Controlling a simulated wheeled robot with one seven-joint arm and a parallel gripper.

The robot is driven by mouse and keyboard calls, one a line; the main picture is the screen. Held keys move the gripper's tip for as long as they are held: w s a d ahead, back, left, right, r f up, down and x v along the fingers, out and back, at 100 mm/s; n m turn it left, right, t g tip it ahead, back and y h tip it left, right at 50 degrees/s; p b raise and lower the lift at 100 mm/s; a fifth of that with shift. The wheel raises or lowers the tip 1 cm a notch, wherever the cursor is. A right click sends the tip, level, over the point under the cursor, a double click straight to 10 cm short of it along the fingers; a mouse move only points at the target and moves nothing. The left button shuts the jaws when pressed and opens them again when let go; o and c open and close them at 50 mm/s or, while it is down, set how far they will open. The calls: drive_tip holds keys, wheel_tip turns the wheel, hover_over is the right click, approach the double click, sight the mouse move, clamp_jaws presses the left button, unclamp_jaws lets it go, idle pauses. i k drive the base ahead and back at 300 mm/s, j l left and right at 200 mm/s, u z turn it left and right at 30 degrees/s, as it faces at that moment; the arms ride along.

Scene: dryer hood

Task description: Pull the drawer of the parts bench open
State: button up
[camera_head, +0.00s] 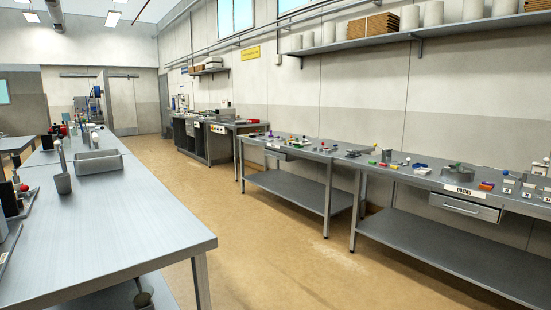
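A long metal bench (377,172) with many small parts on it runs along the right wall. Under its near right end is a grey drawer (484,213) with a bar handle (460,208) across its front; it looks shut. A white label (457,191) with dark lettering, too small to read surely, sits just above it. A second small drawer (276,154) hangs under the farther bench section (252,140) and also looks shut. I cannot tell from the pictures which is the parts bench. My gripper is not in view.
A long steel table (110,235) fills the left foreground, its near corner jutting into the aisle. The tan floor (260,235) between table and benches is clear. The right benches have lower shelves (440,250). A wall shelf (400,32) holds rolls and brown stacks.

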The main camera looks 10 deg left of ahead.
sight(271, 153)
drive_tip(key=i+j+u, duration=0.1)
drive_tip(key=i, duration=1.05)
drive_tip(key=i+z, duration=0.25)
drive_tip(key=i, duration=2.05)
drive_tip(key=i+j+u, duration=0.15)
drive_tip(key=i+u, duration=0.3)
drive_tip(key=i, duration=0.2)
drive_tip(key=i+u, duration=0.5)
drive_tip(key=i, duration=0.2)
drive_tip(key=i+l+u, duration=0.45)
drive_tip(key=i, duration=0.15)
drive_tip(key=i+j, duration=0.15)
drive_tip(key=i, duration=0.45)
drive_tip(key=i+j+u, duration=0.15)
drive_tip(key=i, duration=0.4)
drive_tip(key=i+j+z, duration=0.3)
drive_tip(key=i+z, duration=0.15)
drive_tip(key=i+j+z, duration=0.95)
drive_tip(key=j, duration=0.6)
drive_tip(key=i+j, duration=0.1)
drive_tip(key=j, duration=0.25)
drive_tip(key=z, duration=0.05)
